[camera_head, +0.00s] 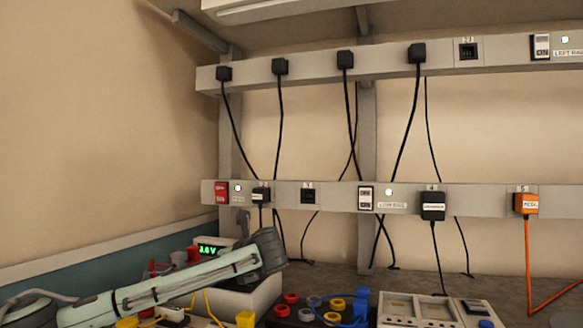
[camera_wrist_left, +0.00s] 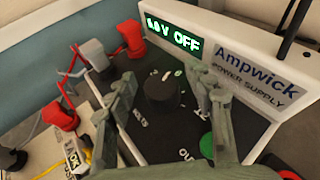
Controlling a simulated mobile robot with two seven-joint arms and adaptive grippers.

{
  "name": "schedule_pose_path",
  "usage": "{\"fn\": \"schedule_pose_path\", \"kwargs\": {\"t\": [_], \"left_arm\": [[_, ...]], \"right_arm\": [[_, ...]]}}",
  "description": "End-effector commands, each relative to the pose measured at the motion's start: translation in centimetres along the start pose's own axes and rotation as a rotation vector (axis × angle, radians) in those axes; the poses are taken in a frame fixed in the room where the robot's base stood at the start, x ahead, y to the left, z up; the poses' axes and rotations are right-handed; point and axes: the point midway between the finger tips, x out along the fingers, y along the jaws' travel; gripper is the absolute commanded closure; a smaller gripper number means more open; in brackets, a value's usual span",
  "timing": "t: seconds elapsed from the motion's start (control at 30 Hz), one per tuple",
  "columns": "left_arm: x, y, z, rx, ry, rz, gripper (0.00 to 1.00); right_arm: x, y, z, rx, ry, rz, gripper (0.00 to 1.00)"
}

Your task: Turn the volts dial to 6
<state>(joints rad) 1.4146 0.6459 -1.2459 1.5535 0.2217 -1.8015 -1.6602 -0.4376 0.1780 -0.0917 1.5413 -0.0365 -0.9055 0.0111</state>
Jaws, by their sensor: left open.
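The Ampwick power supply (camera_wrist_left: 262,72) has a dark sloping panel with a black round volts dial (camera_wrist_left: 162,93) and short white marks around it. Its green display (camera_wrist_left: 172,38) reads a voltage, whose first digit is hard to read, and OFF. My left gripper (camera_wrist_left: 165,86) is open, with one finger on each side of the dial; I cannot tell whether either touches it. In the head view my left gripper (camera_head: 264,252) covers most of the supply's panel, and the green display (camera_head: 208,250) shows behind it. The dial is hidden there. My right gripper is out of view.
Red plugs (camera_wrist_left: 131,38) sit along the panel's left side, and a green button (camera_wrist_left: 207,145) is near the right finger. Two socket rails (camera_head: 330,194) with hanging cables cross the wall behind. Red, yellow and blue terminals (camera_head: 335,305) stand right of the supply.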

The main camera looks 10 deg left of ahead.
Motion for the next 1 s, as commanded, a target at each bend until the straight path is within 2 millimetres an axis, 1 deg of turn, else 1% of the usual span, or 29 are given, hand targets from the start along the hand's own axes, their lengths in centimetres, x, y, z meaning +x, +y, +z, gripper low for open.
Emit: {"fn": "schedule_pose_path", "kwargs": {"t": [0.03,0.3,0.67,0.7,1.0], "left_arm": [[0.2,0.4,0.1,0.024,0.002,-0.055,0.47],[0.2,0.3,0.2,0.152,0.022,-0.366,0.47],[0.2,0.2,0.2,0.290,0.045,-0.703,0.47],[-0.7,0.5,0.1,0.293,0.047,-0.712,0.47],[-5.4,4.4,0.9,0.292,0.046,-0.708,0.47]], "right_arm": [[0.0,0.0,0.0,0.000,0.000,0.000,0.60],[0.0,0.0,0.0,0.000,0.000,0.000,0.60],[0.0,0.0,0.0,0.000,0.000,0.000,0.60],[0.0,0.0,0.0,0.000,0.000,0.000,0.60],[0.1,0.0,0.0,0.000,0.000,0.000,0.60]]}}
